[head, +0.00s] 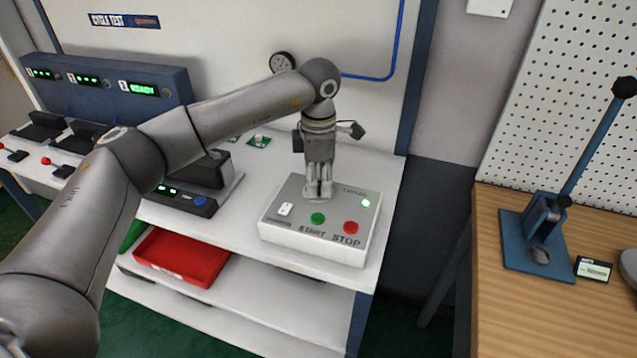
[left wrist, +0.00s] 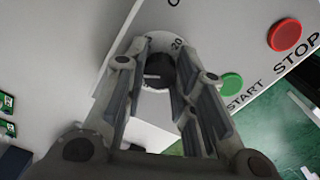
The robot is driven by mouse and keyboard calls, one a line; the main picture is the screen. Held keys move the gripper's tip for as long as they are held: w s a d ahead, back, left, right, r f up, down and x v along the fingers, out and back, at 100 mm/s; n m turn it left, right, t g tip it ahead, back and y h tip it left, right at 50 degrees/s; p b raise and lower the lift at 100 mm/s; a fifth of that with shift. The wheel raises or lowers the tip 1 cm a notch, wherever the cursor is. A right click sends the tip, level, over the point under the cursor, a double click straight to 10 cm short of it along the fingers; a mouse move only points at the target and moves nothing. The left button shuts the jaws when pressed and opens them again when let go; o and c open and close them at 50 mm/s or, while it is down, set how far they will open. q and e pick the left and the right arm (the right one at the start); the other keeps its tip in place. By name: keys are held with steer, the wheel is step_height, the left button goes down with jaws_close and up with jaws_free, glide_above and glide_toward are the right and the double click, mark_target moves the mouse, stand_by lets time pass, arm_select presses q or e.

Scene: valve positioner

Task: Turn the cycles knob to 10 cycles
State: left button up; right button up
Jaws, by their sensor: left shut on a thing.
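The white control box (head: 345,258) sits on the bench with a green START button (head: 318,218), a red STOP button (head: 351,227) and a lit green lamp (head: 365,203). My left gripper (head: 318,190) points down onto the top of the box. In the left wrist view the dark cycles knob (left wrist: 160,68) sits between the fingertips, and my left gripper (left wrist: 160,75) is shut on it. A pale dial ring (left wrist: 177,44) with a "20" surrounds the knob. The fingers hide much of the scale, and I cannot tell the setting. My right gripper is not in view.
The START button (left wrist: 231,85) and STOP button (left wrist: 285,36) lie close to the fingers. A small white switch (head: 285,209) is left of START. A red bin (head: 183,255) is on the lower shelf. A lever press (head: 540,228) stands on the wooden table at right.

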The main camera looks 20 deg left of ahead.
mark_target(319, 185)
arm_select(q)
steer(key=shift+r, duration=0.1)
stand_by(0.5)
steer(key=o, duration=1.1)
steer(key=shift+c, duration=0.2)
step_height(319, 185, up, 12)
